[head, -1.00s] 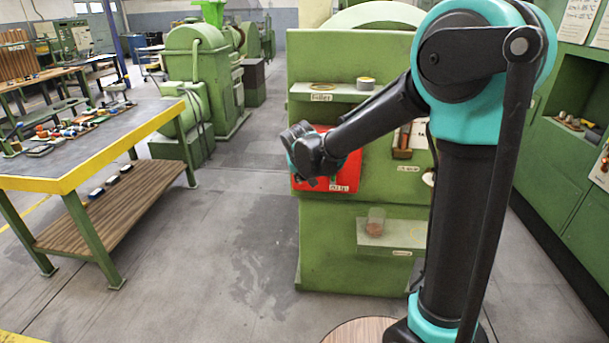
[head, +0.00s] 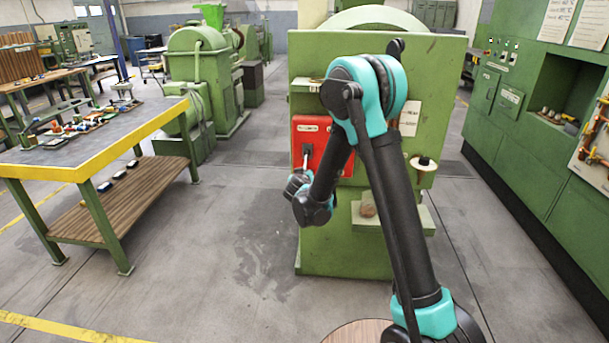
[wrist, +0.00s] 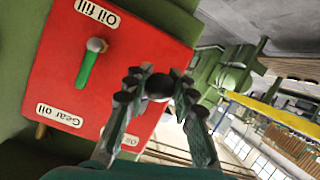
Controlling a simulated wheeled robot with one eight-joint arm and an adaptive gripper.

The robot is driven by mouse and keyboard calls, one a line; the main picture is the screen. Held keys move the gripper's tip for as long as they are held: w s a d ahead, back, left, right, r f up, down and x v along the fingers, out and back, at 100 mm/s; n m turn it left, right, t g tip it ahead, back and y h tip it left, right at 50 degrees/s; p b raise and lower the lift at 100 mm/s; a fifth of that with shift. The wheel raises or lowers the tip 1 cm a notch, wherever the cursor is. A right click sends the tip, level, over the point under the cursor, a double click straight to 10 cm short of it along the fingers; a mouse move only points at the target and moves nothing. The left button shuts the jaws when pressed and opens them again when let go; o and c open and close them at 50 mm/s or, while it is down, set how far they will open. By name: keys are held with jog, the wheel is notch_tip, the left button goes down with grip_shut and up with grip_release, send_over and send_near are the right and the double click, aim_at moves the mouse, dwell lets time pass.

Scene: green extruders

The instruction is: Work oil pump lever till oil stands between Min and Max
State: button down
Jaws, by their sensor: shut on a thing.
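The red oil panel (head: 312,138) is on the front of the green machine; it also shows rotated in the wrist view (wrist: 60,70). The pump lever (head: 306,160) comes out of the panel and slants down toward my gripper (head: 300,180). In the wrist view my gripper (wrist: 158,82) is shut on the lever's black ball knob (wrist: 159,87), with a finger on each side. A green bar with a pale round end (wrist: 87,68) shows beside the "Oil fill" label. I cannot make out Min and Max marks or the oil level.
The machine's green front (head: 385,75) rises close behind my arm, with a small lower shelf (head: 380,223) under the panel. A yellow-edged workbench (head: 75,165) with small parts stands at left. Green cabinets (head: 500,100) line the right. The floor left of the machine is clear.

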jog(key=shift+f, duration=0.15)
dwell(0.4)
jog(key=c, duration=1.2)
grip_release()
jog(key=v, duration=1.2)
jog(key=shift+f, duration=0.15)
